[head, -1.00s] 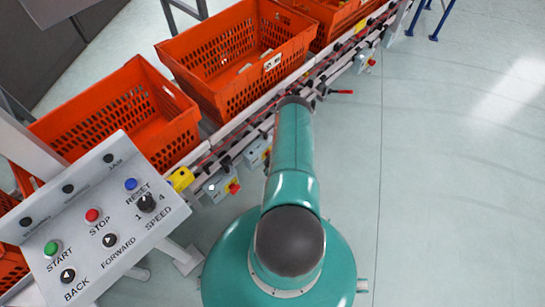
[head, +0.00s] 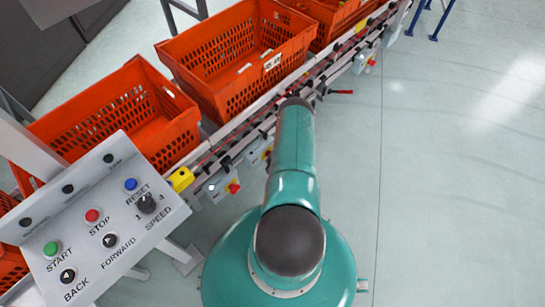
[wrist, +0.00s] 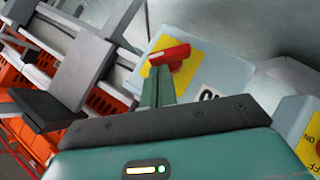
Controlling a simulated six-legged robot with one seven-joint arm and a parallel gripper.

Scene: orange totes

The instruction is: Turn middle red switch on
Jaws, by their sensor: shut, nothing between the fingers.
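In the wrist view a red switch handle (wrist: 170,54) sits on a yellow plate (wrist: 205,69) on a pale blue-grey box (wrist: 232,72). A label on the box is partly hidden. My gripper (wrist: 159,72) is shut and empty, its green fingertips right at the handle's lower left side in the picture. I cannot tell whether they touch it. In the head view my arm hides the gripper. Red-and-yellow switches show along the conveyor side, one on a near grey box (head: 233,188), one just left of my arm (head: 268,153), and one farther along (head: 372,62).
Another switch box (wrist: 292,118) with an OFF label stands at the right of the wrist view. Orange totes (head: 190,135) stand on the conveyor (head: 255,112). A control panel (head: 125,185) is at the lower left. A red lever (head: 341,92) sticks out beyond my arm. The floor at right is clear.

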